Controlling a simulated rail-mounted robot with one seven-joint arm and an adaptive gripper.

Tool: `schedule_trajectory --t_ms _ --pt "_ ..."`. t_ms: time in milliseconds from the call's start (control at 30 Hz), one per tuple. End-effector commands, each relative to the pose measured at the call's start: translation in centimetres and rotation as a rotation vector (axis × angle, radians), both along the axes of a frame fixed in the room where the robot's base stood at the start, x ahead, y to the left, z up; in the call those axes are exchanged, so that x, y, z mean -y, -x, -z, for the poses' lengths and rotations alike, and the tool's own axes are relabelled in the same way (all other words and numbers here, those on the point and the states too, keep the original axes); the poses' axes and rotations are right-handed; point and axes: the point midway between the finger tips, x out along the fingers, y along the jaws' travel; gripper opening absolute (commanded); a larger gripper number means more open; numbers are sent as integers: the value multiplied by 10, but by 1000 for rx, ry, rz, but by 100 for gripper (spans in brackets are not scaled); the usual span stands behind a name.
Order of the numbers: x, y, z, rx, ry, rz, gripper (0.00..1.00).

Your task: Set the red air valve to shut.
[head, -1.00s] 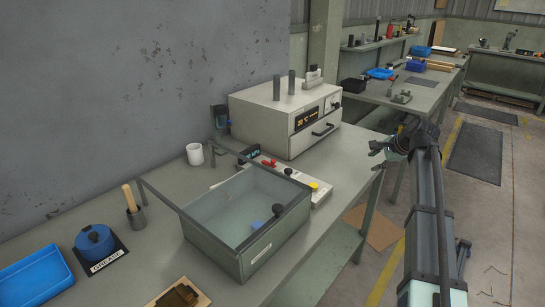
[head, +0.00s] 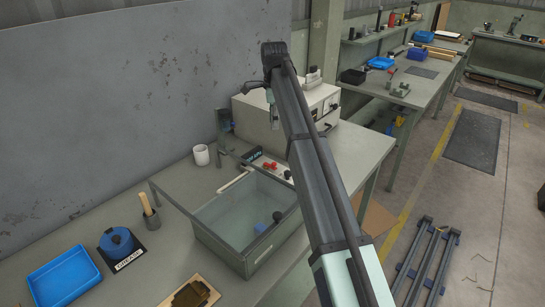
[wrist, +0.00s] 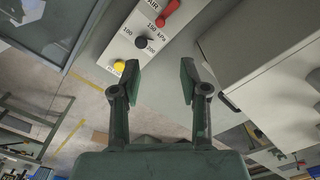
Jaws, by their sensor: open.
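The red air valve (wrist: 168,10) is a small red handle on a white panel (wrist: 112,52), at the top edge of the wrist view under the word AIR. It also shows in the head view (head: 270,166), behind the glass-topped tank. My gripper (wrist: 160,72) is open and empty, its two green-grey fingers apart below the panel in the wrist view. It is not touching the valve. In the head view my gripper (head: 273,122) hangs above the bench near the panel, and my arm hides the panel's right end.
A black dial (wrist: 140,42) and a yellow button (wrist: 119,66) sit on the same panel. A clear-lidded tank (head: 248,262) stands in front of it, and a cream oven-like box (head: 255,122) behind. A white mug (head: 201,155) stands to the left.

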Motion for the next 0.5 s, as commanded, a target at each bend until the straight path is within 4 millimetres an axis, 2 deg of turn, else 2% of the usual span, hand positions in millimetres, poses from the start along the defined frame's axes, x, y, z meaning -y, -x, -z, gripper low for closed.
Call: schedule_trajectory --t_ms 167,500 --pt "1 2 26 -1 -1 -1 44" --pt "1 2 92 0 -2 -2 44"
